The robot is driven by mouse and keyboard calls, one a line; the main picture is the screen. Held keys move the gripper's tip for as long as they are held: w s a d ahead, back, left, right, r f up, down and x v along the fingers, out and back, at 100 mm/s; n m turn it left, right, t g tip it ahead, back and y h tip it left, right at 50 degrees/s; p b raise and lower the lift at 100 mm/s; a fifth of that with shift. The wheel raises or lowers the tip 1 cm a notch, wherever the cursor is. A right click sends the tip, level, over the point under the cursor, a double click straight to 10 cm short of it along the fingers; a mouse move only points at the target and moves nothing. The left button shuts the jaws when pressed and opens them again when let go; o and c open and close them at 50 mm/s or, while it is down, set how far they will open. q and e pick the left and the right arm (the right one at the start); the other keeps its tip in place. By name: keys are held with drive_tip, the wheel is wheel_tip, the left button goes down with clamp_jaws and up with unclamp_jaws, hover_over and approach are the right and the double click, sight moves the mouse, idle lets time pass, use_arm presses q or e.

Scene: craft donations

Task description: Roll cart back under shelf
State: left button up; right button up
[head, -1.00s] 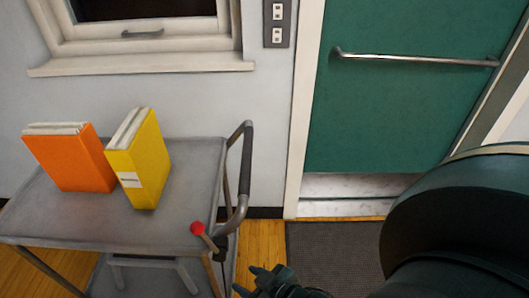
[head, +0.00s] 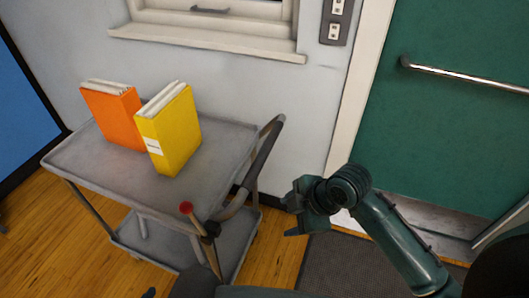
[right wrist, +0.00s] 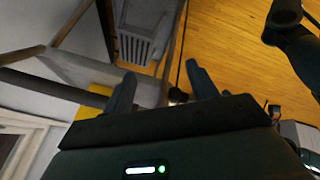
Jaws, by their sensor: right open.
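The grey two-tier cart (head: 100,158) stands by the wall under the window in the head view. An orange binder (head: 113,118) and a yellow binder (head: 172,135) stand on its top. Its handle (head: 262,152), with a dark grip, rises at its right end. A lever with a red knob (head: 186,208) stands at the near right corner. My right gripper (head: 286,216) is open and empty, just right of the handle and apart from it, its fingers pointing left. In the right wrist view its open fingers (right wrist: 160,88) show with nothing between them. My left gripper is not clearly seen.
A green door (head: 450,130) with a metal bar is at the right, a dark mat (head: 345,268) before it. The window sill (head: 205,43) is above the cart. A blue panel (head: 22,115) is at the far left. Wooden floor (head: 85,240) shows clear in front.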

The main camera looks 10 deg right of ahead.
drive_tip(key=w+d+r+n+y, duration=0.1)
drive_tip(key=w+d+r+n, duration=0.1)
drive_tip(key=w+r+n, duration=0.5)
drive_tip(key=n+y, duration=0.1)
drive_tip(key=n, duration=0.4)
approach(266, 152)
drive_tip(key=b+x, duration=0.8)
drive_tip(key=x, duration=0.2)
drive_tip(key=shift+d, duration=0.1)
drive_tip(key=shift+w+a+f, duration=0.2)
drive_tip(key=shift+f, duration=0.1)
drive_tip(key=shift+w+a+f+b, duration=0.1)
drive_tip(key=shift+f+b, duration=0.05)
drive_tip(key=shift+b, duration=0.15)
use_arm(q)
drive_tip(key=d+f, duration=0.1)
drive_tip(key=w+f+t+h, duration=0.1)
drive_tip(key=shift+d+f, duration=0.3)
drive_tip(key=shift+d, duration=0.1)
drive_tip(key=shift+s+d+f, duration=0.1)
drive_tip(key=shift+d+f, duration=0.05)
drive_tip(key=shift+f, duration=0.05)
use_arm(e)
clamp_jaws()
